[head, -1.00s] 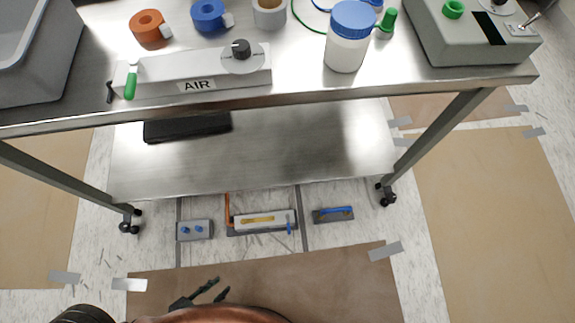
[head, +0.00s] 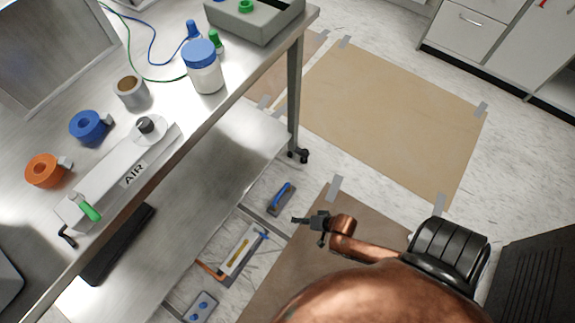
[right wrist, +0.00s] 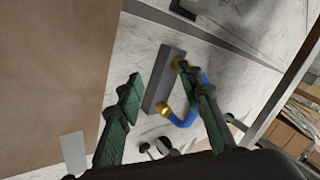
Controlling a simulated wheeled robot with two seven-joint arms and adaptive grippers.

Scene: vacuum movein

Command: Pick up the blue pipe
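The blue pipe (head: 283,194) is a short bent tube on a dark grey block (head: 275,206) on the floor, beside the metal table. In the right wrist view the blue pipe (right wrist: 190,106) has brass-coloured ends, and its grey block (right wrist: 163,82) lies between the fingers. My right gripper (head: 298,220) is near the block in the head view. In the right wrist view my right gripper (right wrist: 157,74) is open, with green-padded fingers spread apart. One finger partly overlaps the pipe in the picture; contact cannot be told. My left gripper is not in view.
The metal table (head: 185,165) stands at left with tape rolls, a white jar (head: 205,75) and an AIR box (head: 120,180). A tray with a yellow piece (head: 242,252) and a block with blue knobs (head: 201,307) lie on the floor nearby. Brown paper covers floor at right.

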